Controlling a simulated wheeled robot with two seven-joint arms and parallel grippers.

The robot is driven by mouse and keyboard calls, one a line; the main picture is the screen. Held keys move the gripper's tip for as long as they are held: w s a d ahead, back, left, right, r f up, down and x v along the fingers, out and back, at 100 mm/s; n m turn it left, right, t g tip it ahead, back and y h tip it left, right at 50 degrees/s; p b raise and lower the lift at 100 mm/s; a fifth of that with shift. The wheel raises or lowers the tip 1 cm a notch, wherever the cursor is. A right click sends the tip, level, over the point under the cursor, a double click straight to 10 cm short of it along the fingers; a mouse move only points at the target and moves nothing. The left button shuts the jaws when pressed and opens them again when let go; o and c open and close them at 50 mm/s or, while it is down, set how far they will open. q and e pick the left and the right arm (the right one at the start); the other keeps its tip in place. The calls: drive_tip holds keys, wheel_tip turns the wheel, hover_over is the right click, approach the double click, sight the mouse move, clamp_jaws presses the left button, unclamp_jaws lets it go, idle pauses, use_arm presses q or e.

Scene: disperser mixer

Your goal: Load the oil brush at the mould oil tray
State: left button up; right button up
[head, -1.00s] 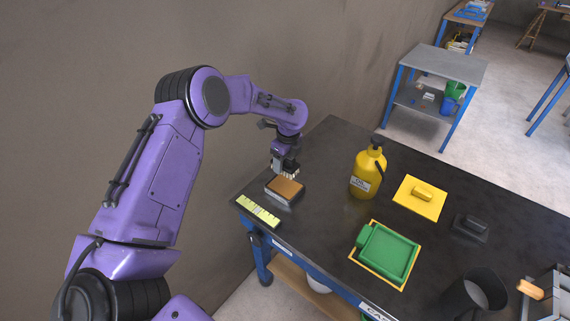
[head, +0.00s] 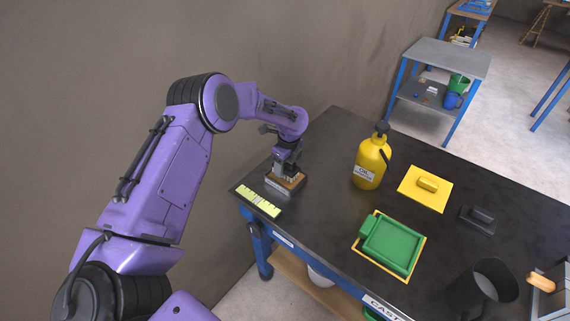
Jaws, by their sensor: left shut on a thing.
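The mould oil tray (head: 276,186), a small dark-sided tray with a brown top, sits on the black bench near its left end. My left gripper (head: 287,161) is directly above it, pointing down, and is shut on the oil brush (head: 288,171). Only a small pale part of the brush shows beneath the fingers. It is low over the brown top and appears to meet it, but I cannot tell the exact contact. My gripper and the brush hide much of the tray's top. My right gripper is not in view.
A yellow strip (head: 258,201) lies in front of the tray. Beyond are a green mould (head: 391,244), a yellow block on a plate (head: 426,188), a dark float (head: 477,220) and a dark pot (head: 482,285). The wall is close behind.

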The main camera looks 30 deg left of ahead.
use_arm(q)
drive_tip(key=shift+f+b, duration=0.3)
drive_tip(key=shift+f, duration=0.2)
idle(0.8)
idle(0.9)
wheel_tip(320, 180, up, 7)
drive_tip(key=p, duration=0.6)
idle(0.4)
idle(0.3)
